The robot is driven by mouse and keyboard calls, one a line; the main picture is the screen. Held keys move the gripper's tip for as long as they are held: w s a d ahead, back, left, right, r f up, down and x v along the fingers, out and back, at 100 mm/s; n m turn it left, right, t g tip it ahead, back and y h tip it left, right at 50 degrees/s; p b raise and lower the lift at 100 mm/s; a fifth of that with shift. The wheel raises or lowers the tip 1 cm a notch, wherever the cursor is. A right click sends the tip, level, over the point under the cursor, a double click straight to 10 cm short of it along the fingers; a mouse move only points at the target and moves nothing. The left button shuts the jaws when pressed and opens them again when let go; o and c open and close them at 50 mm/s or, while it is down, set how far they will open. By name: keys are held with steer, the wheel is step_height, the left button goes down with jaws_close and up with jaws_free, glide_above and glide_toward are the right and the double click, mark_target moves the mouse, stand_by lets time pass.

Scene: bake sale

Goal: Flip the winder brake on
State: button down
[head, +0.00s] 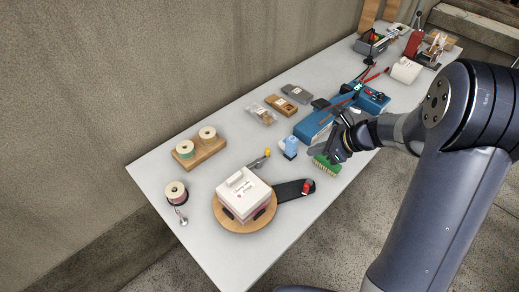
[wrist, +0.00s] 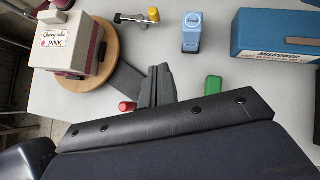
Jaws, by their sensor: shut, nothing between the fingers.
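No part is labelled as the winder brake, and I cannot tell for certain which it is. A small metal lever with a yellow knob (head: 267,152) lies behind the cake box; it also shows at the top of the wrist view (wrist: 153,15). A black arm (head: 288,190) with a red knob (head: 307,186) extends from the round wooden turntable (head: 231,224); the red knob is also in the wrist view (wrist: 127,107). A spool on a stand (head: 175,193) is at the front left. My gripper (wrist: 160,70) is shut and empty, above the table, between the red knob and the green brush.
A pink and white cake box (head: 242,193) stands on the turntable. A blue stamp-like object (head: 290,147), green brush (head: 326,163) and long blue machine (head: 318,124) are close to my gripper. A wooden spool holder (head: 204,153) is at the left.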

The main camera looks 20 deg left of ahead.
steer(key=shift+w+a, duration=0.1)
steer(key=shift+a, duration=0.05)
steer(key=shift+f, duration=0.1)
steer(key=p+x, duration=0.1)
steer(key=x, duration=0.9)
steer(key=shift+a, duration=0.1)
steer(key=shift+w+a+p, duration=0.2)
steer(key=shift+a+p, duration=0.1)
steer(key=shift+a, duration=0.7)
steer(key=shift+w+a+p, duration=0.2)
steer(key=shift+a+p, duration=0.1)
steer(key=shift+a, duration=0.65)
